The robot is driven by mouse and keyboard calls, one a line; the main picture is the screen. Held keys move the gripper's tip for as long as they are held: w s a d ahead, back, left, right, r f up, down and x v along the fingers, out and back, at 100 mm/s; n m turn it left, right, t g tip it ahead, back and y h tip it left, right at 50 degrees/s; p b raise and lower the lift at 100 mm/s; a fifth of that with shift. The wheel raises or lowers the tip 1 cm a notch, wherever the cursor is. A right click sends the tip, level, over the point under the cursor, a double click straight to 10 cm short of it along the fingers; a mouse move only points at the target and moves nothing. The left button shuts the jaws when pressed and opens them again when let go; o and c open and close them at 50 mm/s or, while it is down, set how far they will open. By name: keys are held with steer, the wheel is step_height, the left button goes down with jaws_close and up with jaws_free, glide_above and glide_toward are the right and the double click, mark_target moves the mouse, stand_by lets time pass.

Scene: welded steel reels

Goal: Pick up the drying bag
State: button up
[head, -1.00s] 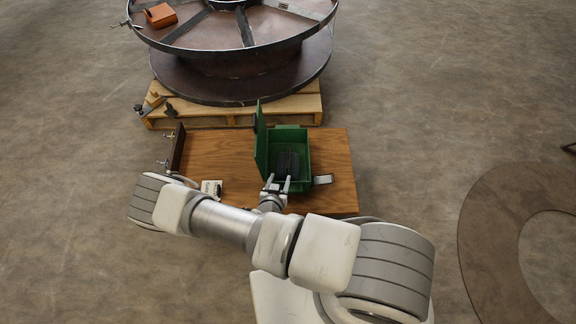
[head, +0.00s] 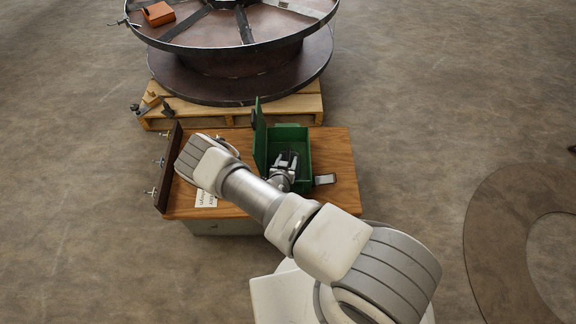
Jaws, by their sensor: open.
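A green box (head: 306,149) with its lid (head: 260,140) standing open on the left sits on a wooden tabletop. My gripper (head: 287,157) is open and over or inside the box; its depth cannot be told. The dark object in the box, which looks like the drying bag, showed earlier and is now mostly hidden behind my gripper. I cannot tell whether the fingers touch it.
A large steel reel (head: 235,62) on a pallet (head: 225,110) stands behind. Floor on the right is mostly clear.

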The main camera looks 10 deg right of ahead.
steer(key=shift+w, duration=0.15)
jaws_close()
stand_by(1.4)
